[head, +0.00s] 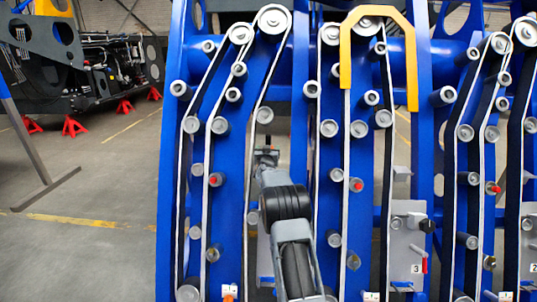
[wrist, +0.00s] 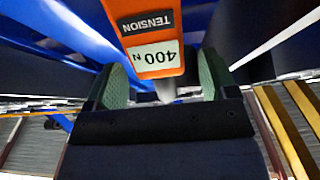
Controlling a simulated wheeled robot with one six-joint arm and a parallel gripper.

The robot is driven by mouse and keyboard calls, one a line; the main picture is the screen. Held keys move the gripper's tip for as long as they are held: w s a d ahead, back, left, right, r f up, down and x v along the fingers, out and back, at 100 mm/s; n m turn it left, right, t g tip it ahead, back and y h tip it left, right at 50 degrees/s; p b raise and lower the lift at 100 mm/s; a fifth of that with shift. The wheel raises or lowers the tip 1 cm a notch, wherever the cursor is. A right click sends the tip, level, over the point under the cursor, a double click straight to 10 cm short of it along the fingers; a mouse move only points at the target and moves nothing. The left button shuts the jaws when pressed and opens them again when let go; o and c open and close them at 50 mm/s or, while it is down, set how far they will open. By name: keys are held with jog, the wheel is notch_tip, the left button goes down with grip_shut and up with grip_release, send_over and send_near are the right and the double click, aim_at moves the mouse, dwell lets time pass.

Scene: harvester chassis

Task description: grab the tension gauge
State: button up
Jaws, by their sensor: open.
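The tension gauge (wrist: 147,35) shows at close range in the wrist view. It is an orange body with a black "TENSION" label and a white "400 N" display, both upside down in the picture. My gripper (wrist: 164,78) is open, with one green-padded finger on each side of the gauge's near end. A gap seems to show beside each finger; I cannot tell whether either pad touches it. A grey rod-like part shows below the gauge between the fingers. In the head view my gripper (head: 266,157) is small, among the blue frames, and the gauge cannot be made out.
Blue chassis plates (head: 275,95) with belts and rollers stand around my arm. A yellow bracket (head: 378,15) spans the top right. A black machine (head: 85,75) on red stands is at the back left. Open floor (head: 95,190) lies to the left.

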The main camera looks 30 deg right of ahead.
jog(key=shift+p+x, duration=0.3)
jog(key=shift+x, duration=0.9)
jog(key=shift+c, duration=0.4)
jog(key=c, duration=1.1)
jog(key=shift+r, duration=0.1)
jog(key=shift+c, duration=0.6)
jog(key=shift+r, duration=0.1)
